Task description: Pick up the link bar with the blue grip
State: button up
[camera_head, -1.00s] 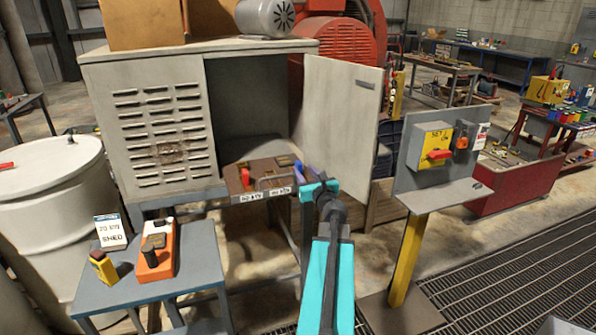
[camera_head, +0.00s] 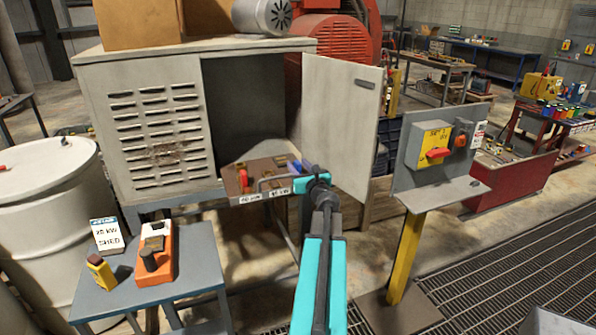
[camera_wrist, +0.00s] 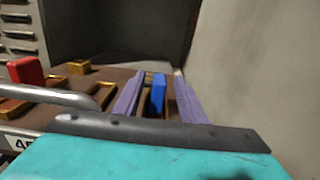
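The link bar's blue grip (camera_wrist: 158,92) stands upright over the brown panel in the wrist view. The two purple fingers of my gripper (camera_wrist: 159,80) are on either side of it, with a visible gap at each side. My gripper is open. In the head view, my gripper (camera_head: 303,168) is at the right end of the panel, in front of the cabinet opening; the blue there is too small to separate clearly from the fingers. The rest of the link bar is mostly hidden.
The panel (camera_head: 262,184) carries a red grip (camera_head: 244,180), brass pieces and a metal handle (camera_wrist: 50,95) left of my fingers. The open cabinet door (camera_head: 340,120) stands close on the right. A small table (camera_head: 195,255) with an orange device (camera_head: 156,268) is at lower left.

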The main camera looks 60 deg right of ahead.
aim_at(298, 163)
jog(key=shift+c, duration=0.3)
grip_shut()
jog(key=shift+r, duration=5.05)
